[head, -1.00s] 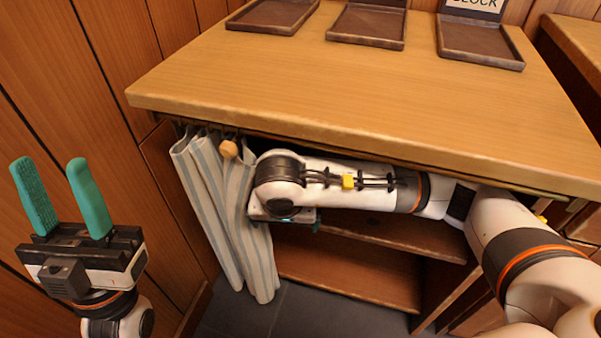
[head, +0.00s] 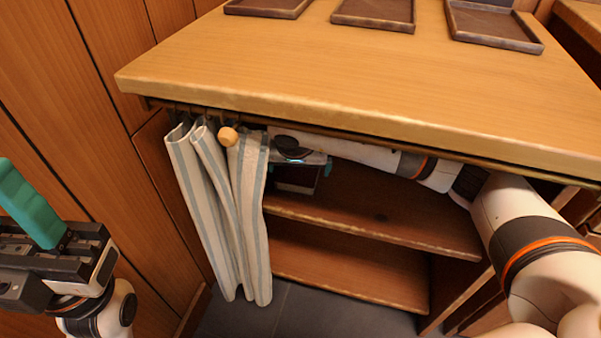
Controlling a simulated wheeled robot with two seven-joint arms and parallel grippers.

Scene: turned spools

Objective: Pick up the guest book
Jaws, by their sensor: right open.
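I cannot make out a guest book in this view. My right gripper (head: 299,168) is open under the counter top, at the upper shelf space beside the curtain. Its teal fingers show only as small bits, and my arm and the gripper's body hide what lies in front of it. A dark shape hangs below its wrist; I cannot tell whether it is all gripper. My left gripper (head: 30,205) is at the left edge, with one teal finger in view and the other out of frame. It stands apart from the cabinet.
A striped curtain (head: 216,210) with a wooden knob (head: 228,136) is bunched at the cabinet's left. The upper shelf (head: 390,222) and lower shelf (head: 345,272) look bare where visible. The counter top (head: 340,70) overhangs my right arm. Shallow trays (head: 374,14) stand on it.

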